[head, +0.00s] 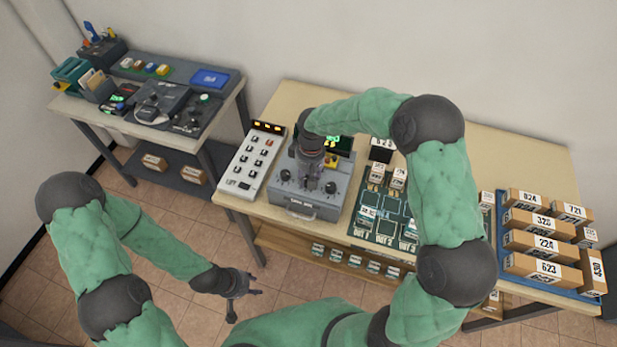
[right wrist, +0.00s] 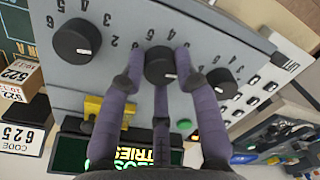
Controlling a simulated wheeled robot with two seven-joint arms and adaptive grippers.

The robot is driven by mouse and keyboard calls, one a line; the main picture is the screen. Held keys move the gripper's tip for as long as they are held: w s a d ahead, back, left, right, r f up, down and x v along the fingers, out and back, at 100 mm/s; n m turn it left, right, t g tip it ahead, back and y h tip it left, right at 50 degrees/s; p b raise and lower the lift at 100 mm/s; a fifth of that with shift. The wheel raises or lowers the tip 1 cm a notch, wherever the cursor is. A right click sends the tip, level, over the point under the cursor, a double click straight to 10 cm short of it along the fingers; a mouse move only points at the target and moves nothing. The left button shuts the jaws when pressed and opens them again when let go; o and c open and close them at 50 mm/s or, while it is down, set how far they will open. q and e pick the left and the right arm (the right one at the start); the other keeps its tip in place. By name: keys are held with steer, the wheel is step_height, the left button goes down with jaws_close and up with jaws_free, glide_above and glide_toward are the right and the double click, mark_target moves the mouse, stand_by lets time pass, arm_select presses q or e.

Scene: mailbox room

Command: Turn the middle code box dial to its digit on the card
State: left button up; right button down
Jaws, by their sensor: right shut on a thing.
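The grey code box (head: 318,195) stands on the light table with a row of black dials. The middle dial (right wrist: 160,64) is between the purple fingers of my right gripper (right wrist: 158,75), which is shut on it. Its white mark shows at the lower right of its face; the digit it meets is hard to tell. Other dials sit to the left (right wrist: 76,41) and right (right wrist: 222,82) in the right wrist view. The code card (right wrist: 22,138) reads 625. My left gripper (head: 243,292) is open and empty over the floor, away from the box.
A white keypad panel (head: 250,162) stands left of the box. A green sorting board (head: 385,215) lies to its right, then a blue tray (head: 545,278) with several numbered parcels. A yellow part (right wrist: 108,110) and a green display (right wrist: 75,153) sit behind the dials.

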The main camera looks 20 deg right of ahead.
steer(key=shift+w, duration=0.1)
steer(key=c, duration=0.9)
jaws_free()
step_height(320, 180, up, 12)
steer(key=shift+w+d, duration=0.15)
steer(key=shift+d, duration=0.2)
